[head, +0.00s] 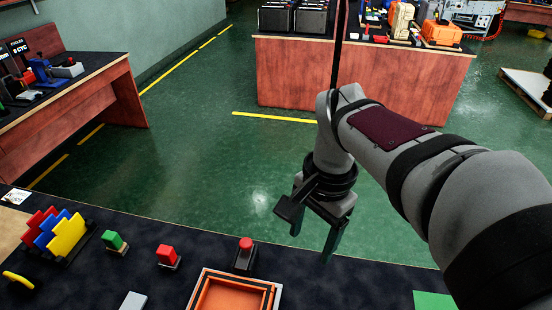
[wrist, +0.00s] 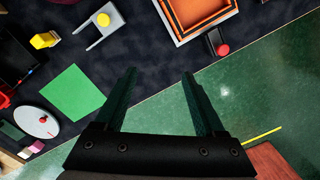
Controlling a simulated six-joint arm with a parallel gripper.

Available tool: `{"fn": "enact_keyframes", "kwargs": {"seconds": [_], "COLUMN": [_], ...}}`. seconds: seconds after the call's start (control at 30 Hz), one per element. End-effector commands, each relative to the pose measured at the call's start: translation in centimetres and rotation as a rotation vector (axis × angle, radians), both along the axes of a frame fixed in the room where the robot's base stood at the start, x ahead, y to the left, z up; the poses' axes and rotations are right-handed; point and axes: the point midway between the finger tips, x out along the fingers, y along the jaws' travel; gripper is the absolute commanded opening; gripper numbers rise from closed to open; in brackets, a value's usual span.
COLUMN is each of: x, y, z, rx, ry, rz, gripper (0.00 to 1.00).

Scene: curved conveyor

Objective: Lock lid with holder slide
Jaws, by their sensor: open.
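No lid can be told for certain. A grey forked piece with a yellow knob (wrist: 95,32), which may be the slide, lies on the dark table in the wrist view. My gripper (head: 312,242) is open and empty, hanging beyond the table edge over the floor, right of the box. Its fingers (wrist: 158,74) are spread and touch nothing.
A green square (head: 433,300) lies right of the box. Red (head: 168,256) and green (head: 113,241) blocks and a rack of coloured plates (head: 55,235) stand left. A white disc with a red knob (wrist: 40,122) lies beside the green square. Green floor is free beyond the table.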

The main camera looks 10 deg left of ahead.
Motion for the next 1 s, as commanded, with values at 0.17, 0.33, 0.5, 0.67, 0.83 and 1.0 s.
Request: {"fn": "enact_keyframes", "kwargs": {"seconds": [0.17,0.33,0.5,0.67,0.83,1.0], "x": [8.2,9.9,9.8,9.8,9.9,9.9], "y": [11.3,15.7,15.7,15.6,15.7,15.7], "z": [-2.7,-4.7,-7.8,-12.7,-17.2,-19.6], "rx": [-0.058,-0.074,-0.077,-0.077,-0.074,-0.073], "ry": [-0.014,-0.029,-0.027,-0.027,-0.029,-0.03], "rz": [-0.102,-0.157,-0.16,-0.159,-0.16,-0.161], "gripper": [0.72,0.72,0.72,0.72,0.72,0.72]}}
